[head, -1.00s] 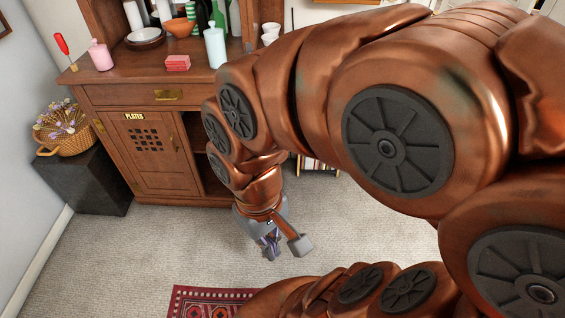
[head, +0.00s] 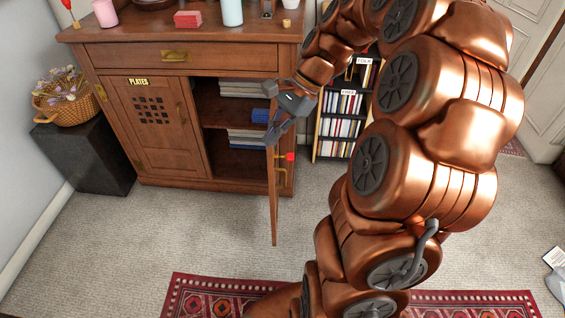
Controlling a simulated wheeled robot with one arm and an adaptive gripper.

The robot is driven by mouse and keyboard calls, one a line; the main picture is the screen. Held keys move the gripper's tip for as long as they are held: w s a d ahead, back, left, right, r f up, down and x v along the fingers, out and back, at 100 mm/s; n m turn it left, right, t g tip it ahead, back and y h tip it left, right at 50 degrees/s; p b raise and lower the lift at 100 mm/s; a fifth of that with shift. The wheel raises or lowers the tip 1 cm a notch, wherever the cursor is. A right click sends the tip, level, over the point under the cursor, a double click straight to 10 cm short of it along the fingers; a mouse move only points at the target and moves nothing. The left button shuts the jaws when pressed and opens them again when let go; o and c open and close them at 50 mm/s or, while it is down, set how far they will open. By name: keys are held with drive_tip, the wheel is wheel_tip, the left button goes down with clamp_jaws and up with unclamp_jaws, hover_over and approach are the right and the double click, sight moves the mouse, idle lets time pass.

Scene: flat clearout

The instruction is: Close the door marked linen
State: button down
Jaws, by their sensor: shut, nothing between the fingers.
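The wooden cabinet (head: 190,185) stands at the back wall. Its left door (head: 148,125), marked PLATES, is shut. Its right door (head: 273,205) stands open, swung out toward me and seen nearly edge-on. No linen label can be read on it.
Folded linen (head: 243,89) and blue cloths (head: 261,116) lie on the open shelves. A black bookcase (head: 338,125) stands to the right of the cabinet. A red patterned rug (head: 205,299) lies in front. Carpet (head: 190,235) before the cabinet is clear.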

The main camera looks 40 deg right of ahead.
drive_tip(key=w+d+f+m+t+b, duration=0.25)
drive_tip(key=d+f+m, duration=0.2)
drive_tip(key=d, duration=0.35)
drive_tip(key=m+t+b, duration=0.2)
drive_tip(key=m+b, duration=0.2)
approach(278, 156)
drive_tip(key=shift+g+y, duration=0.25)
drive_tip(key=shift+y, duration=0.15)
drive_tip(key=f, duration=0.1)
drive_tip(key=w+f+b, duration=0.1)
drive_tip(key=f, duration=0.1)
drive_tip(key=a+f, duration=0.1)
drive_tip(key=shift+w+f+b, duration=0.2)
drive_tip(key=shift+f+b, duration=0.15)
drive_tip(key=shift+w+a+r, duration=0.15)
drive_tip(key=shift+w+a, duration=0.6)
drive_tip(key=shift+a, duration=0.1)
drive_tip(key=shift+w+a+b, duration=0.3)
drive_tip(key=shift+w+a, duration=0.2)
drive_tip(key=shift+a, duration=0.1)
drive_tip(key=shift+a+r+m, duration=0.1)
drive_tip(key=shift+a+m, duration=0.05)
drive_tip(key=shift+m, duration=0.1)
